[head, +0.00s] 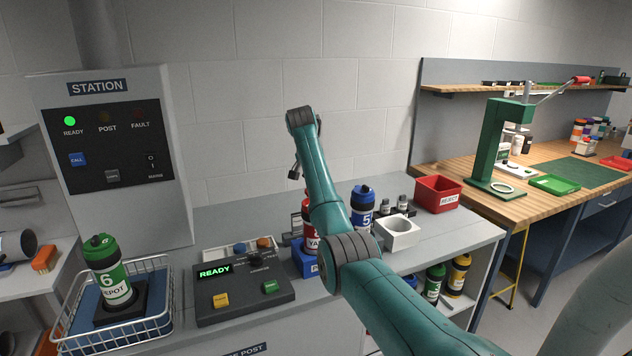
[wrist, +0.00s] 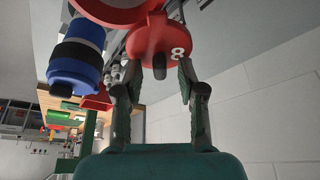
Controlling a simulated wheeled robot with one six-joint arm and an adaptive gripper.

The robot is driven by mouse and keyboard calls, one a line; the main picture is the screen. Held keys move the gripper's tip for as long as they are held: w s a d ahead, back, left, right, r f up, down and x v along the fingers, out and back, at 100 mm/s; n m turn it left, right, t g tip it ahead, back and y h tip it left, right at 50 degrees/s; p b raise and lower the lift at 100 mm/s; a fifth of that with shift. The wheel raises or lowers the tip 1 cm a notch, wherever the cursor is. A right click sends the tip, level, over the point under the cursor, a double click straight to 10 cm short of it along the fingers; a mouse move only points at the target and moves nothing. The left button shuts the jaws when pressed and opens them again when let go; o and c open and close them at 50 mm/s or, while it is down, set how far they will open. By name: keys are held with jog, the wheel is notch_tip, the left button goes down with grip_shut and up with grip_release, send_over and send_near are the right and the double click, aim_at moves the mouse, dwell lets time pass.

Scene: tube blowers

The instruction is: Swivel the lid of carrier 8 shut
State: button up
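Carrier 8 is red; its body (head: 309,212) stands on a blue base, largely hidden behind my arm in the head view. In the wrist view its red rim (wrist: 112,12) shows at the top edge. Its red lid (wrist: 150,38), marked 8, sits swung out to the side of the body, with a small grey peg below it. My gripper (wrist: 159,68) is open, its two fingers apart on either side of the peg, close to the lid. I cannot tell whether either finger touches it. In the head view the gripper is mostly hidden by my arm.
Blue carrier 5 (head: 363,210) stands right of carrier 8, near a white holder (head: 398,233) and a red bin (head: 437,195). The control box (head: 243,290) reads READY. Green carrier 6 (head: 108,272) stands in a wire basket at left. A wall is behind.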

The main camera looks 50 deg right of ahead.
grip_shut()
jog(key=shift+s+m, duration=0.1)
jog(key=shift+m, duration=0.2)
jog(key=m, duration=0.1)
jog(key=s+m+g, duration=0.1)
jog(key=m+g, duration=0.1)
jog(key=m, duration=0.1)
jog(key=shift+s, duration=0.25)
jog(key=m, duration=0.2)
jog(key=s+m+g, duration=0.1)
jog(key=m, duration=0.1)
jog(key=s+a+m+g+y, duration=0.1)
jog(key=m, duration=0.1)
jog(key=shift+a, duration=0.1)
dwell(0.4)
grip_release()
